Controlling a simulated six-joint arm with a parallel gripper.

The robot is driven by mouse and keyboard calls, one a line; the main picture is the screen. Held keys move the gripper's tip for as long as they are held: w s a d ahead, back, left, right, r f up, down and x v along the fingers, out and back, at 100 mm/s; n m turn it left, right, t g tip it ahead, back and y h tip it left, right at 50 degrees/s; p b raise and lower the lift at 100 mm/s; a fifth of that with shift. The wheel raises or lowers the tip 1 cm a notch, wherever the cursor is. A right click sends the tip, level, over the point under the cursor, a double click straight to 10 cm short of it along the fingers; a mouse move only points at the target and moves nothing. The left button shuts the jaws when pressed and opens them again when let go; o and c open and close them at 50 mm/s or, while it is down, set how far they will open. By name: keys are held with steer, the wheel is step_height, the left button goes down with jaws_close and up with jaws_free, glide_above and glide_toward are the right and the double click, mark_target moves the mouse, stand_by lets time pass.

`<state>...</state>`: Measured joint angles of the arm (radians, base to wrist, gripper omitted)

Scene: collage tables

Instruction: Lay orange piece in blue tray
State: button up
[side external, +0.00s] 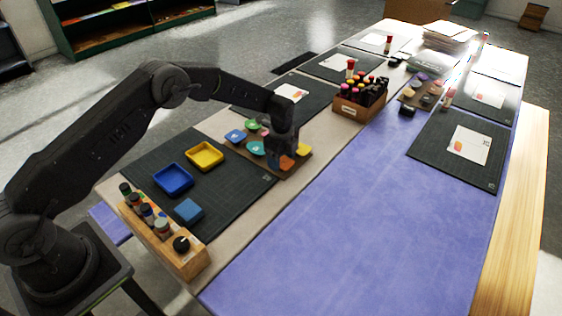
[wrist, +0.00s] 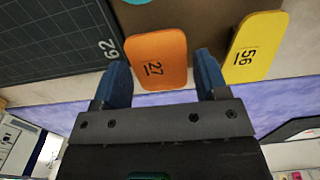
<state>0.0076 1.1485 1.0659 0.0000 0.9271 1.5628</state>
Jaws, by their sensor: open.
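In the side view the orange piece (side external: 286,162) is partly hidden by my gripper (side external: 277,155). In the wrist view my gripper (wrist: 162,68) is open, with one blue finger on each side of the orange piece's near end; I cannot tell whether they touch it. The blue tray (side external: 174,189) is empty and sits on the dark mat, left of the board.
A yellow piece (wrist: 257,45), marked 56, lies close to the right finger. A wooden rack of bottles (side external: 190,262) stands at the front; a marker box (side external: 350,108) stands behind.

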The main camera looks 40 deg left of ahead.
mark_target(282, 161)
steer(key=shift+c, duration=0.2)
steer(key=c, duration=0.4)
steer(key=shift+r, duration=2.5)
steer(key=s+a+r, duration=0.2)
steer(key=s+a, duration=1.2)
steer(key=a, duration=0.4)
steer(key=shift+s+a+f, duration=0.55)
steer(key=shift+s+f, duration=0.3)
steer(key=shift+s, duration=0.9)
steer(key=shift+s+a+f, duration=0.55)
steer(key=shift+s+f, duration=0.25)
steer(key=shift+s, duration=1)
steer(key=shift+s+a+f, duration=0.55)
steer(key=shift+s+f, duration=0.3)
steer(key=shift+s, duration=0.9)
